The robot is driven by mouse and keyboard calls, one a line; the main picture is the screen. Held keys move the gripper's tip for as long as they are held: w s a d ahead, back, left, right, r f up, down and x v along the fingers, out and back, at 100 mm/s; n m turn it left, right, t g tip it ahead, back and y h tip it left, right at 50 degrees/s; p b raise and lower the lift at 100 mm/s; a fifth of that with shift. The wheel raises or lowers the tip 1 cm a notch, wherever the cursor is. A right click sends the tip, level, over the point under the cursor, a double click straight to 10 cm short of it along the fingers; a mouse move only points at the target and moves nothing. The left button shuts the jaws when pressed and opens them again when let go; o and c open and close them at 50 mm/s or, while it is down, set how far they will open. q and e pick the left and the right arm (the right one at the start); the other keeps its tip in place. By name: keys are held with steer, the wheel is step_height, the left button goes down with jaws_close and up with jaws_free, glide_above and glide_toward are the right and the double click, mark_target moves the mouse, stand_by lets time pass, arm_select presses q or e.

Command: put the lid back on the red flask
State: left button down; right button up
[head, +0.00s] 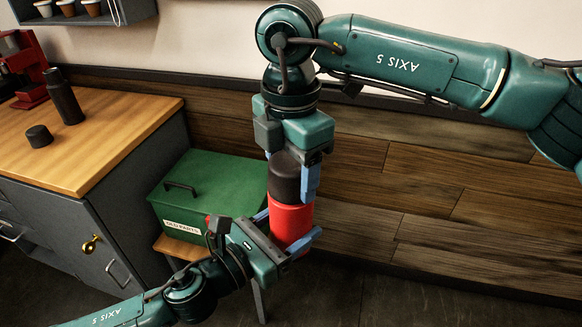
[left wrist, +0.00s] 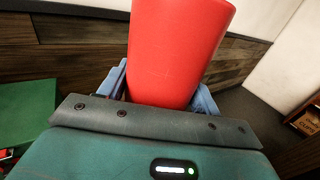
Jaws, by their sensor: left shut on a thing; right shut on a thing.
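The red flask (head: 290,220) stands roughly upright in my left gripper (head: 290,238), whose blue fingers are shut on its lower body. It fills the upper middle of the left wrist view (left wrist: 178,50), with its top out of that picture. My right gripper (head: 291,180) comes down from above and is shut on the dark lid (head: 285,178). The lid is right at the flask's top, in line with it, and no gap shows between them. I cannot tell whether it is fully seated. Part of the right gripper's far finger is hidden behind the lid.
A wooden counter (head: 120,125) at the left bears a dark flask (head: 64,98), a small dark lid (head: 39,136) and a red machine (head: 28,75). A green box labelled old parts (head: 210,185) sits on a low stand behind my left arm. The floor at right is clear.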

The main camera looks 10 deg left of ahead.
steer(key=m, duration=0.4)
steer(key=shift+m, duration=0.3)
steer(key=m, duration=0.4)
steer(key=o, duration=1)
steer(key=shift+c, duration=0.2)
steer(key=shift+r, duration=2.3)
steer(key=shift+c, duration=0.3)
